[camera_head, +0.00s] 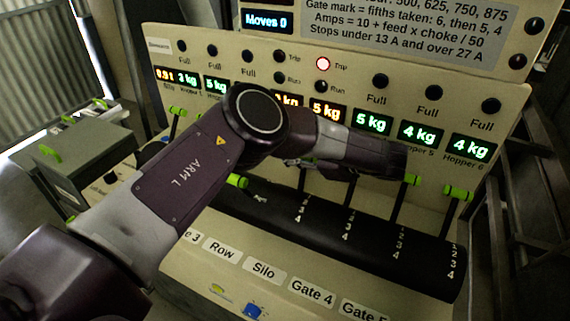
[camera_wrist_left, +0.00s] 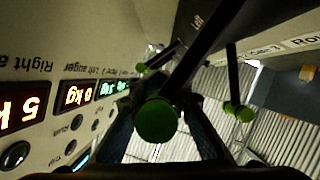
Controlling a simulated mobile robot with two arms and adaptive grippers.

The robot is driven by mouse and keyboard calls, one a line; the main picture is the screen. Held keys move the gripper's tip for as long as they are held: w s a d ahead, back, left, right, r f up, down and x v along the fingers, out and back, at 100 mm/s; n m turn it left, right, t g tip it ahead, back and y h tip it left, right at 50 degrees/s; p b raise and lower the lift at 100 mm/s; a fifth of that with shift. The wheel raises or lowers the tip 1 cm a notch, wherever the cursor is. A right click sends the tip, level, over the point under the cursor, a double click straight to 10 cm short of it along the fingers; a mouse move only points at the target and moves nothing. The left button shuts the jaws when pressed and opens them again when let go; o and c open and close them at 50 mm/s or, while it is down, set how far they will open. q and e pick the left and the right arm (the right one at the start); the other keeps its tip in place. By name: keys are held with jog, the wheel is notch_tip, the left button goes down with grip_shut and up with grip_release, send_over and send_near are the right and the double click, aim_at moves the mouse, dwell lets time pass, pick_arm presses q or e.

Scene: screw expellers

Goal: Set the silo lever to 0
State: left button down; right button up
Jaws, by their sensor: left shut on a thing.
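The control panel's silo label (camera_head: 263,270) reads "Silo" below a dark curved lever housing (camera_head: 375,240) with scale numbers. My left gripper (camera_head: 292,162) is in front of the panel, partly hidden under my forearm. In the left wrist view my left gripper (camera_wrist_left: 160,120) is shut on a green lever knob (camera_wrist_left: 156,122), with a dark stalk (camera_wrist_left: 205,45) running up behind it. My forearm hides the held knob in the head view, so I cannot tell for certain that it is the silo lever, or its number. The right gripper is not in view.
Other green-knobbed levers stand at the left (camera_head: 177,111), beside my arm (camera_head: 237,180) and at the right (camera_head: 458,192). A red trip lamp (camera_head: 323,64) is lit. A grey box (camera_head: 85,160) stands at the left.

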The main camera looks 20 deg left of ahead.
pick_arm(q)
jog(key=shift+d+f, duration=0.2)
jog(key=shift+f, duration=0.3)
jog(key=c, duration=2.2)
grip_release()
jog(key=shift+c, duration=0.2)
jog(key=o, duration=0.4)
jog(key=shift+w, duration=0.3)
jog(key=shift+o, duration=0.2)
jog(key=v, duration=1.2)
jog(key=shift+s+r, duration=0.1)
jog(key=shift+c, duration=0.2)
